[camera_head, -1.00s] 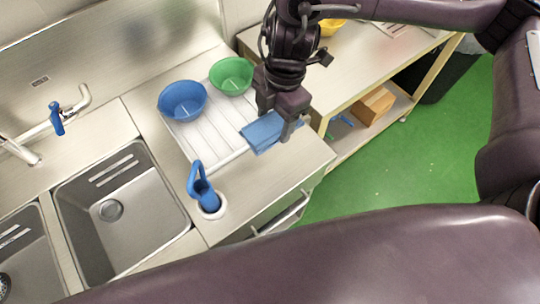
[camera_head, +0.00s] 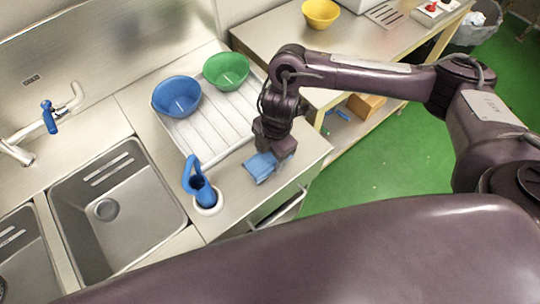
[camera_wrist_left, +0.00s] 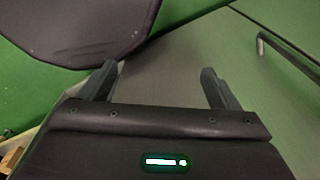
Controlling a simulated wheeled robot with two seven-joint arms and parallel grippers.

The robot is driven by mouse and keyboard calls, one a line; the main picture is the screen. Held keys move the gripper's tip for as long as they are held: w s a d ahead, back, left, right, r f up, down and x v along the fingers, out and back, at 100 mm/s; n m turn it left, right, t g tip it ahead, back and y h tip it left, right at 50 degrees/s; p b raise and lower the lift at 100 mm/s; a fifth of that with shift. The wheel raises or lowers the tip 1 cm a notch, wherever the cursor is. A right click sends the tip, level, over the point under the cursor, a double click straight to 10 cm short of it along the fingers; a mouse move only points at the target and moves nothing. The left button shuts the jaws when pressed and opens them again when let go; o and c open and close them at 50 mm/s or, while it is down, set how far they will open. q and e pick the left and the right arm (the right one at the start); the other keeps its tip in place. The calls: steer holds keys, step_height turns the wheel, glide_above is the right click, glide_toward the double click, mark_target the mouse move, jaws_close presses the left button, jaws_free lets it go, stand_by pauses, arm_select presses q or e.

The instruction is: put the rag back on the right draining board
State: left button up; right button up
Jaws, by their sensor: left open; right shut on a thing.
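The blue rag (camera_head: 260,167) is at the front right of the right draining board, beside the white ribbed rack. My right gripper (camera_head: 270,155) is over it and shut on its right part. The gripper's fingertips are mostly hidden by the gripper body and the rag. The rag seems at or just above the steel; I cannot tell if it touches. The steel draining board (camera_head: 235,185) shows bare around it. My left gripper (camera_wrist_left: 158,85) is open and empty in the left wrist view, and it is not in the head view.
A blue bowl (camera_head: 177,96) and a green bowl (camera_head: 226,71) stand on the white rack (camera_head: 205,125). A blue-handled brush in a white holder (camera_head: 204,196) stands left of the rag. The sink (camera_head: 112,212) is further left. A side table with a yellow bowl (camera_head: 321,13) is behind.

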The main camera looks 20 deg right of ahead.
steer(key=shift+f, duration=0.95)
steer(key=shift+f, duration=0.15)
steer(key=o, duration=0.9)
steer(key=r, duration=0.4)
steer(key=d+r, duration=0.1)
steer(key=r, duration=0.7)
steer(key=shift+w+d, duration=0.35)
